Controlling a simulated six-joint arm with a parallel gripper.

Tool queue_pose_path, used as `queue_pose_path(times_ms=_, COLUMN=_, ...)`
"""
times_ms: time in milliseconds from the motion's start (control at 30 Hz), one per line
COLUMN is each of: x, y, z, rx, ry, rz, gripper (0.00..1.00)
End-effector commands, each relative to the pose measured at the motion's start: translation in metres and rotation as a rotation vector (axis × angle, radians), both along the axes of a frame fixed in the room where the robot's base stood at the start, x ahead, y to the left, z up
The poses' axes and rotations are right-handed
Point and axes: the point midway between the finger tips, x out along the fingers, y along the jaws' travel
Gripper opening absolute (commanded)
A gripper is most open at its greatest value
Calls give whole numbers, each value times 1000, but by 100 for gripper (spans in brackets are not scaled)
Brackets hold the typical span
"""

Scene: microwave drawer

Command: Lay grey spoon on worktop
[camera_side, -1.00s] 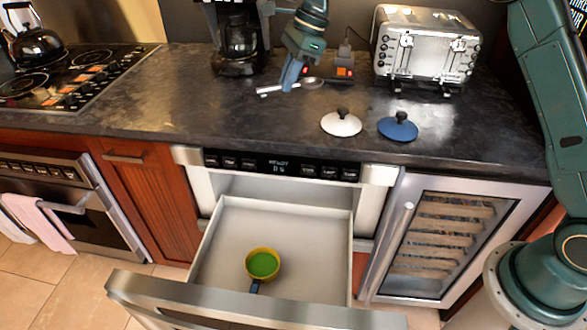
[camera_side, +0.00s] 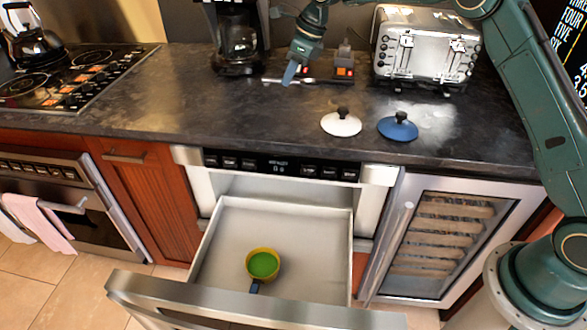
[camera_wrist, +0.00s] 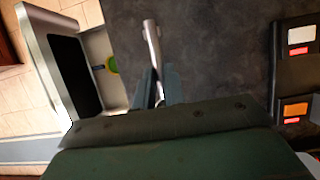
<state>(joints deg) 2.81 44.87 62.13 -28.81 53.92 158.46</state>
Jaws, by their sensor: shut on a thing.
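The grey spoon (camera_wrist: 151,38) is held between the fingers of my gripper (camera_wrist: 160,82) in the wrist view, its handle end pointing up the picture. In the side view, my gripper (camera_side: 289,80) points down at the back of the dark worktop (camera_side: 180,105), shut on the spoon (camera_side: 272,80). The spoon lies roughly level, left to right, close to the worktop surface. I cannot tell whether it touches the worktop. Its bowl end is hard to make out behind the gripper and is hidden in the wrist view.
A coffee maker (camera_side: 238,40) stands left of my gripper and a toaster (camera_side: 424,48) stands right. A box with orange lights (camera_side: 345,70) is close by. A white lid (camera_side: 341,123) and blue lid (camera_side: 398,127) lie in front.

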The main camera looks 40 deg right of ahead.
Motion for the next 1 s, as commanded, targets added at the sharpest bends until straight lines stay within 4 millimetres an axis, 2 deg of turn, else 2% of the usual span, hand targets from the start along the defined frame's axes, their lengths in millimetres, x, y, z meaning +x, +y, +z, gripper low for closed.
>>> queue_pose_path(times_ms=100, x=0, y=0, z=-12, rx=-1, ry=2, rz=0, gripper=0)
queue_pose_path(times_ms=367, x=0, y=0, z=-17, rx=-1, ry=1, rz=2, gripper=0)
queue_pose_path(times_ms=633, x=-1, y=0, z=-39, rx=0, ry=2, rz=2, gripper=0)
queue_pose_path(times_ms=1000, x=-1, y=0, z=-52, rx=-1, ry=3, rz=1, gripper=0)
